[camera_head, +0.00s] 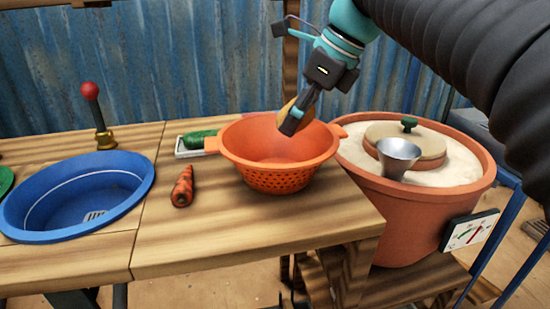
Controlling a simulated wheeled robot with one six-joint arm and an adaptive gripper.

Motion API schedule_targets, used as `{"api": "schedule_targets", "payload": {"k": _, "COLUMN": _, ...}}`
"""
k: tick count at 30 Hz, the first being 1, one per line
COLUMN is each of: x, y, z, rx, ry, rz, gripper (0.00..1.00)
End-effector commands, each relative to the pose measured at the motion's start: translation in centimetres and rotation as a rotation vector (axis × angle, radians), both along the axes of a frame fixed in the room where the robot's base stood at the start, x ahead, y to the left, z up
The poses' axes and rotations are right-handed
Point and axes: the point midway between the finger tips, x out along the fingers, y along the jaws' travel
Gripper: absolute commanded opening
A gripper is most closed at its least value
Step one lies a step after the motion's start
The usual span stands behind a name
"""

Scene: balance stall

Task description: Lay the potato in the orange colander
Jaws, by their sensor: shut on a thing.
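The orange colander (275,177) stands upright on the wooden table near its right end. My gripper (292,122) comes down from the upper right and is over the colander's opening, at about its rim. It is shut on the potato (284,108), a yellow-brown thing mostly hidden behind my fingers. Only a thin edge of the potato shows on the left of the fingers. I cannot tell whether the potato touches the colander. The part of the colander floor that I see looks empty.
A carrot (182,187) lies left of the colander. A cucumber (199,138) lies on a small white tray behind it. A blue basin (80,200) is at the left, with a red-knobbed lever (92,95) behind. A large terracotta pot (415,215) with a metal funnel (398,155) stands close on the right.

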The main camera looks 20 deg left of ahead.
Motion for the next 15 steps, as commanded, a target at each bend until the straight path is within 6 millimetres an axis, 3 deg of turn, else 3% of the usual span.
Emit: {"api": "schedule_targets", "payload": {"k": 15, "x": 0.0, "y": 0.0, "z": -2.0, "rx": 0.001, "ry": -0.001, "rz": 0.000, "gripper": 0.22}}
